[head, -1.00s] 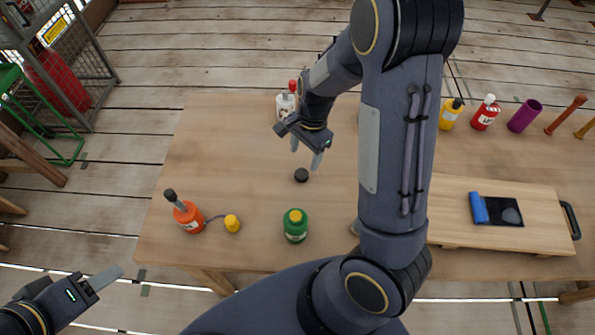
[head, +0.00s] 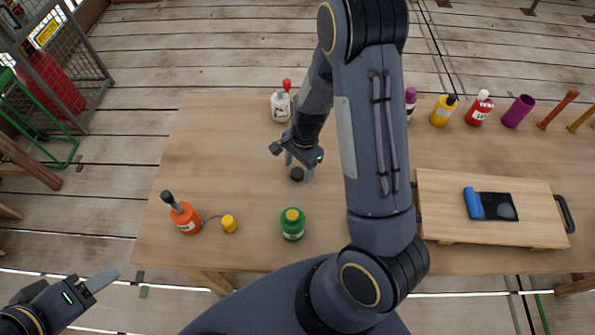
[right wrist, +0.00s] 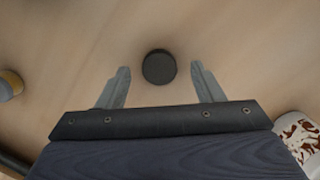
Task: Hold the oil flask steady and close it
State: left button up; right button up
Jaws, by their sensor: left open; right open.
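A small black round cap (head: 297,174) lies flat on the table; it also shows in the right wrist view (right wrist: 159,67). My right gripper (head: 300,167) is open above it, the cap appearing between its fingertips, not gripped. No bottle is clearly marked as the oil flask. An orange bottle (head: 184,217) with a dark top stands at the front left, a yellow cap (head: 229,223) tethered beside it. A green bottle (head: 292,227) with a yellow top stands in front of the black cap. My left gripper (head: 98,281) is open and empty, off the table's front left corner.
A white bottle (head: 280,106) with a red top stands behind the right gripper. Yellow (head: 441,112), red (head: 478,110) and purple (head: 518,111) containers line the back right. A wooden board (head: 440,205) lies at the right. My right arm hides the table's middle; the left middle is clear.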

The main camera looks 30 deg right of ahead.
jog(key=shift+a+f, duration=0.1)
jog(key=shift+f, duration=0.4)
jog(key=c, duration=1.1)
jog(key=shift+o, duration=0.2)
